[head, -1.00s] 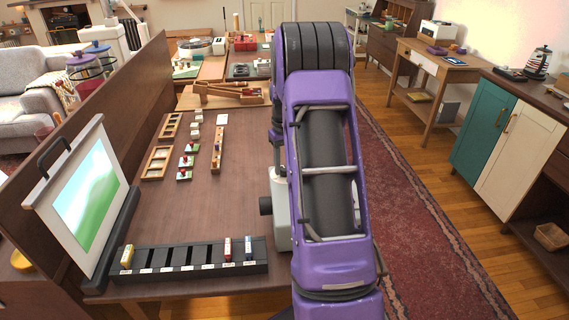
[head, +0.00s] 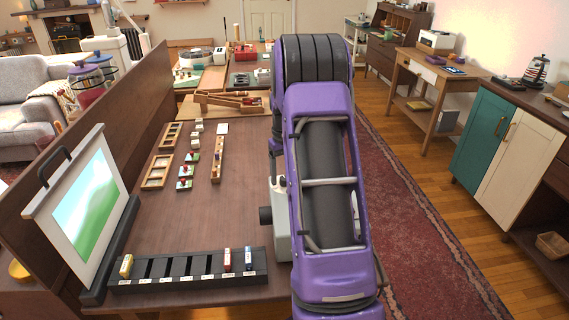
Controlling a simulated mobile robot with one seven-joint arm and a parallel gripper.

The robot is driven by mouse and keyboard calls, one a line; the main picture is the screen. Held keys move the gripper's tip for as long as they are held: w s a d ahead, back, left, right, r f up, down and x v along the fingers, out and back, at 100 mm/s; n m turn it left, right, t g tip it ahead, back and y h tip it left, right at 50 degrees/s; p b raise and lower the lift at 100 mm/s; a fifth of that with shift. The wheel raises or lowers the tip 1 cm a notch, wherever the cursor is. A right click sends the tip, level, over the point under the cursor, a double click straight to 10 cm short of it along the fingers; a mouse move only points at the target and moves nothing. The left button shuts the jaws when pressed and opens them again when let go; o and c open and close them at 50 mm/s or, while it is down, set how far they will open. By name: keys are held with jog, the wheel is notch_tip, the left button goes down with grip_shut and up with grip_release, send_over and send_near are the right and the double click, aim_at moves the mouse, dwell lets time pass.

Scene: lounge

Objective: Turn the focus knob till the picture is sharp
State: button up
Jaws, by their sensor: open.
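The picture (head: 85,205) is a green and pale blue landscape on a white screen with a dark handle, standing at the left end of the table. Its green and blue areas meet in a soft edge. A light grey projector (head: 281,238) with a dark round lens (head: 265,215) facing left stands at the table's right side. My purple arm hides much of it. I cannot make out the focus knob. My gripper is not visible; it is hidden by my arm or out of frame.
Wooden trays (head: 158,170) and small pieces lie further back. The table's middle is clear. A cabinet (head: 505,140) stands right.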

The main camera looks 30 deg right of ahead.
notch_tip(320, 180, up, 17)
jog(key=p, duration=0.1)
jog(key=shift+r+p, duration=0.15)
jog(key=shift+p, duration=0.25)
dwell(0.4)
